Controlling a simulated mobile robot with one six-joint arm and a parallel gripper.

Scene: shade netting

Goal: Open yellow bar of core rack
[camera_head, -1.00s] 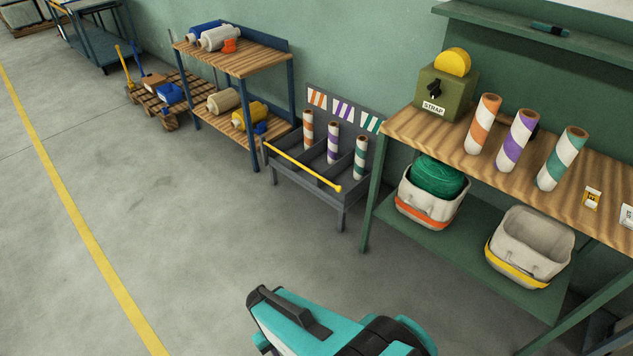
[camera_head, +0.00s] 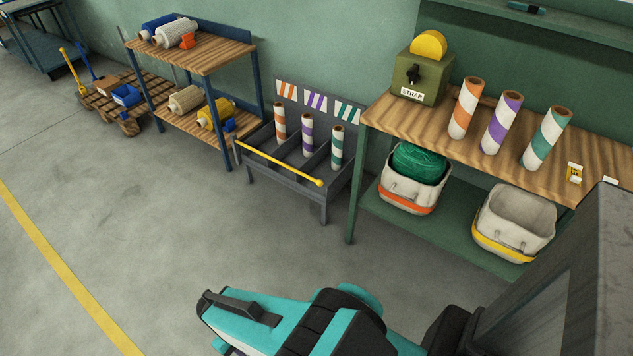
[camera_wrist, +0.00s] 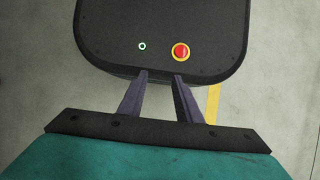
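The core rack (camera_head: 300,183) is a low dark-grey rack with slots, standing on legs against the green wall. Its yellow bar (camera_head: 275,164) runs across the front, with a round knob at the right end. Three striped cores stand behind the bar: orange (camera_head: 280,121), purple (camera_head: 307,135) and green (camera_head: 337,148). My gripper (camera_wrist: 160,76) shows in the wrist view with two dark fingers apart and nothing between them. It is over my own base, away from the rack, and touches nothing of it.
A wooden-topped bench (camera_head: 400,117) with a strap box (camera_head: 415,80), striped cores and two bins below stands right of the rack. A shelf unit (camera_head: 190,58) with rolls stands left of it. Open concrete floor (camera_head: 150,220) lies in front.

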